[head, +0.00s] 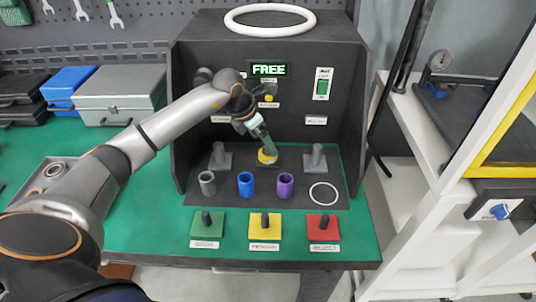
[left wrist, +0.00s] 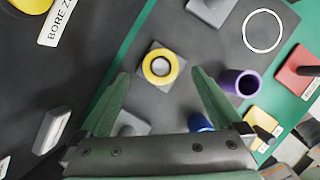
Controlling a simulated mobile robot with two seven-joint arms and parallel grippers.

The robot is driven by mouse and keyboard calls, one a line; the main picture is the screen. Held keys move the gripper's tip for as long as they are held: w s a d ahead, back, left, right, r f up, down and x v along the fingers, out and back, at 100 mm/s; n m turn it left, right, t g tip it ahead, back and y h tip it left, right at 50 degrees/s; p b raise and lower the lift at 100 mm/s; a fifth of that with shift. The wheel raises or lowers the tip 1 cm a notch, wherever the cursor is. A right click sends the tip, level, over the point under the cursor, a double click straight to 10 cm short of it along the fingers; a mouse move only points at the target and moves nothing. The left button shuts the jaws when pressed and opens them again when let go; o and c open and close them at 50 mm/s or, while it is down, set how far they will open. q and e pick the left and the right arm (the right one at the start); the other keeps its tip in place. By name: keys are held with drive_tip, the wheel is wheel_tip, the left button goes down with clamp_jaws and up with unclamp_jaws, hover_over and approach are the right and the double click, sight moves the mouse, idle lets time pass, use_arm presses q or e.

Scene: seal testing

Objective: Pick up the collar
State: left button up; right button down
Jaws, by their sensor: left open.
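A yellow ring-shaped piece, which looks like the collar, stands on a square grey base in the middle of the dark booth (head: 267,157). In the left wrist view the yellow ring (left wrist: 148,69) has a pale centre. My left gripper (head: 266,147) reaches in from the left and points down just above it. In the left wrist view the two green fingers of the left gripper (left wrist: 160,76) are spread apart, one on each side of the ring in the picture, with nothing held. I cannot tell the exact height gap. My right gripper is out of view.
In front stand a grey cup (head: 207,184), a blue cup (head: 246,185) and a purple cup (head: 285,186), beside a flat white ring (head: 323,193). Grey stands (head: 220,158) (head: 315,158) flank the yellow ring. The booth's walls (head: 187,120) enclose the sides. A sign reads FREE (head: 269,69).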

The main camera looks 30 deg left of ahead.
sight(265, 147)
use_arm(q)
drive_tip(key=x, duration=0.4)
drive_tip(key=shift+f, duration=0.45)
drive_tip(key=shift+r, duration=0.1)
clamp_jaws()
idle(0.3)
